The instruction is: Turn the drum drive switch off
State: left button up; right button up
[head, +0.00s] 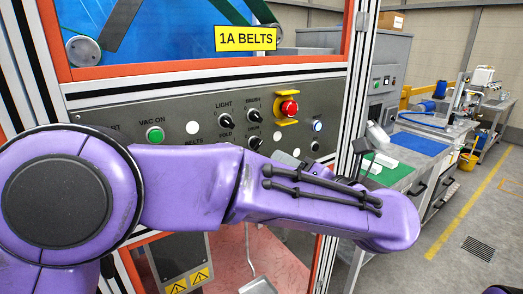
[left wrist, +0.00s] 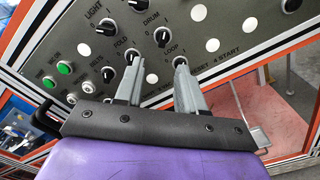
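The drum drive switch is a black knob (left wrist: 162,38) under the label DRUM on a grey panel in the left wrist view. It also shows small in the head view (head: 254,143), just above my purple left arm. Which mark its pointer faces is too small to tell. My left gripper (left wrist: 160,72) is open, its two grey fingers apart with nothing between them. The fingers lie below the DRUM knob in the picture, one by the FOLD knob (left wrist: 132,55), the other by the LOOP knob (left wrist: 181,62). Contact cannot be told. My right gripper is out of view.
The panel also carries the LIGHT knob (head: 225,120), a red emergency stop (head: 289,108) on yellow and a green VAC ON button (head: 155,134). My left arm covers the lower panel. A workbench with a green mat (head: 388,172) stands at right, with open floor beyond.

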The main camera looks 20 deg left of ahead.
aim_at(258, 148)
pick_arm(q)
jog(key=p+x, duration=0.3)
jog(key=x, duration=0.6)
jog(key=shift+w, duration=0.1)
jog(key=shift+w+a+f, duration=0.15)
jog(key=shift+w+a, duration=0.1)
jog(key=shift+f, duration=0.1)
grip_shut()
